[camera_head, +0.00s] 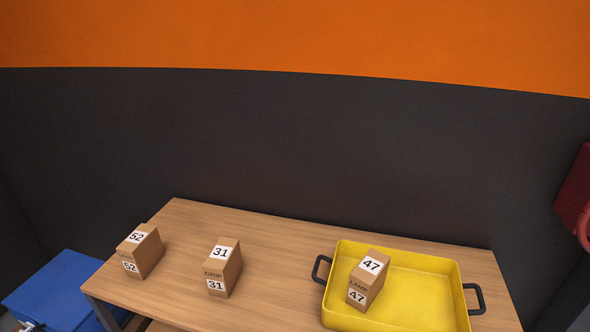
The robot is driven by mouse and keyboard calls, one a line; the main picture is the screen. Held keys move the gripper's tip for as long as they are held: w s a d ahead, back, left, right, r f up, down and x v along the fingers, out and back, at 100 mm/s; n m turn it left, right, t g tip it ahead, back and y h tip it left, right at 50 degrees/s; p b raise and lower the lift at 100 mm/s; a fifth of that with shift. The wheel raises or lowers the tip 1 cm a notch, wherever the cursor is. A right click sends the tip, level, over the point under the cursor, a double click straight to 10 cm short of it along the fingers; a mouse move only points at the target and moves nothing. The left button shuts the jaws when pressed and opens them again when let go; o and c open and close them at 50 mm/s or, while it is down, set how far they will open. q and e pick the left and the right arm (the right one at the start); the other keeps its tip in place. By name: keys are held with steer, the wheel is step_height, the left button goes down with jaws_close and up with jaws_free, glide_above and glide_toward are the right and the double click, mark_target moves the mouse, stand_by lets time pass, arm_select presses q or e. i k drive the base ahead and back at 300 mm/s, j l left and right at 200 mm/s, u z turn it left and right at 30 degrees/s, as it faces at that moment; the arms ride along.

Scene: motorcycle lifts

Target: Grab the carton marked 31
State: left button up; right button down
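The carton marked 31 (224,268) is a small brown box with white number labels on its top and front and the word GRIP on its front. It stands upright on the wooden table (290,250), left of the middle. A similar carton marked 52 (141,252) stands to its left. A carton marked 47 (368,280) stands in the yellow tray to its right. Neither of my grippers shows in the head view.
The yellow tray (425,261) with black handles takes up the right part of the table. A blue box (52,290) stands at the lower left beside the table. A dark wall rises behind. Bare tabletop lies between carton 31 and the tray.

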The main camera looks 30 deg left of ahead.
mark_target(222, 268)
steer(key=u, duration=1.4)
